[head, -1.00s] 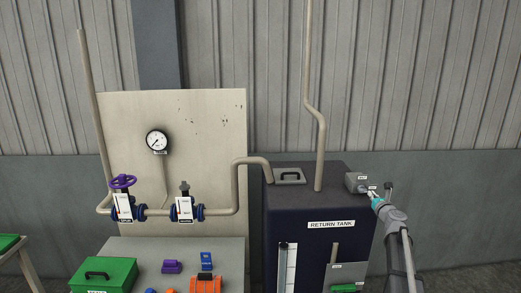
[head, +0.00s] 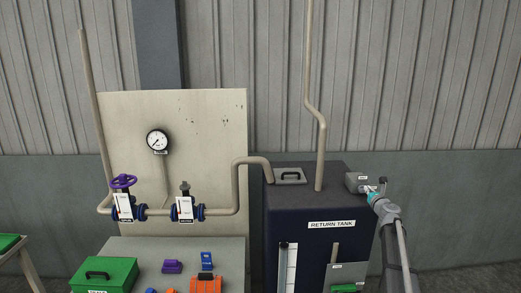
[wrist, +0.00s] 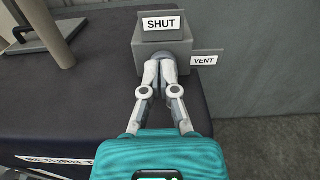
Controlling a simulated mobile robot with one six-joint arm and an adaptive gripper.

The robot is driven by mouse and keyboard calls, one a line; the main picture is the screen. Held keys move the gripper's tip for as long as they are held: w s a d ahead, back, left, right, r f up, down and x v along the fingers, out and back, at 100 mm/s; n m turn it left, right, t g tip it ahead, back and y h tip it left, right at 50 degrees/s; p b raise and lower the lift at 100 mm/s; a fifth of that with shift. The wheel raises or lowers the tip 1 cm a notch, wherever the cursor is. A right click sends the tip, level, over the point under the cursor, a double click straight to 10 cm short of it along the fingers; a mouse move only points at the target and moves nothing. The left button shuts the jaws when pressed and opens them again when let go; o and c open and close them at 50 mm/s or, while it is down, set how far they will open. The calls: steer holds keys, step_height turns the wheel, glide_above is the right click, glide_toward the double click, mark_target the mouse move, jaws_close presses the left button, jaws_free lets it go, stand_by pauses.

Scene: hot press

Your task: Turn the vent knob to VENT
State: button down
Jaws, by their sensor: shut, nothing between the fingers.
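The vent box (wrist: 147,52) is a small grey block on top of the return tank; it also shows in the head view (head: 355,182). A SHUT label (wrist: 161,25) stands on its upper face. A VENT label (wrist: 204,60) sticks out at its right side. My gripper (wrist: 161,62) is shut and empty, with its fingertips right at the front face of the box. The fingers cover that face, so the vent knob is hidden and I cannot tell its position or whether I touch it. In the head view my gripper (head: 372,190) is just right of the box.
The dark return tank (head: 295,210) stands below the box, with a lid handle (head: 290,176) and a beige pipe (head: 320,150) rising from its top. Valves and a gauge (head: 157,141) are on the left panel. The floor right of the tank is clear.

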steer(key=shift+w, duration=1.35)
steer(key=shift+f+b, duration=0.6)
stand_by(0.6)
steer(key=shift+r, duration=0.15)
steer(key=shift+r+p, duration=0.3)
steer(key=shift+p, duration=0.15)
steer(key=shift+s, duration=0.1)
stand_by(0.3)
steer(key=shift+s+d, duration=0.1)
steer(key=shift+s, duration=2.85)
